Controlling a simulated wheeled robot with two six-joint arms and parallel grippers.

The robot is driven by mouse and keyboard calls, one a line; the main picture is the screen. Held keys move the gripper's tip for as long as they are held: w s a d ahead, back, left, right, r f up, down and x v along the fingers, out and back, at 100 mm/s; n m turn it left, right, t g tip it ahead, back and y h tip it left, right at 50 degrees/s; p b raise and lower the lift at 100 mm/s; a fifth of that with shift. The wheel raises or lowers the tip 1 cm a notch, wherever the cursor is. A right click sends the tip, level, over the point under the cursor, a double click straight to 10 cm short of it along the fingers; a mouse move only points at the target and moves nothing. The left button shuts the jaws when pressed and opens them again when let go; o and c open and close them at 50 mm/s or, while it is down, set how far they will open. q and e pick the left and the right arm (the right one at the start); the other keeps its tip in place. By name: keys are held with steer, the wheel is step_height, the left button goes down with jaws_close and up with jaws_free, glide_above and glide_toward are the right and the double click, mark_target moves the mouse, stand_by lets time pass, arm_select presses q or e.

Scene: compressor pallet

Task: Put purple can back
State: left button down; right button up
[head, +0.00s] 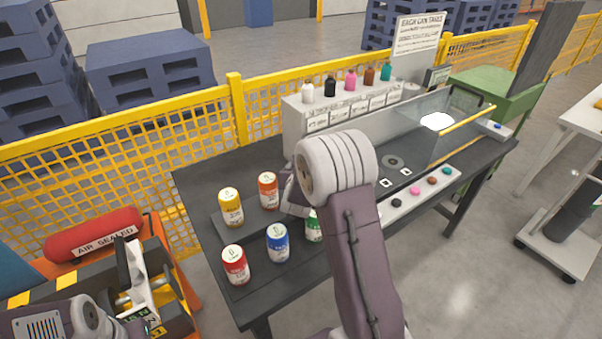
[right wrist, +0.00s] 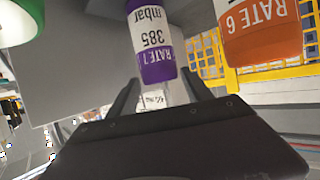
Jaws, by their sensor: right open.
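The purple can (right wrist: 157,68), with a white band reading 385 mbar, shows at the top middle of the right wrist view. Its upper part is cut off. My right gripper (right wrist: 160,85) is open, with a dark finger on each side of the can's near end. I cannot tell whether the fingers touch it. In the head view my right gripper (head: 294,198) is mostly hidden behind my arm, and the purple can is hidden. My left gripper is not visible.
The orange can (head: 267,190), yellow can (head: 231,207), red can (head: 235,265), blue can (head: 277,243) and partly hidden green can (head: 313,227) stand close by on the dark table (head: 195,180). A bottle rack (head: 300,118) and yellow fence (head: 110,160) are behind.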

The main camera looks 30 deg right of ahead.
steer(key=v, duration=0.6)
stand_by(0.3)
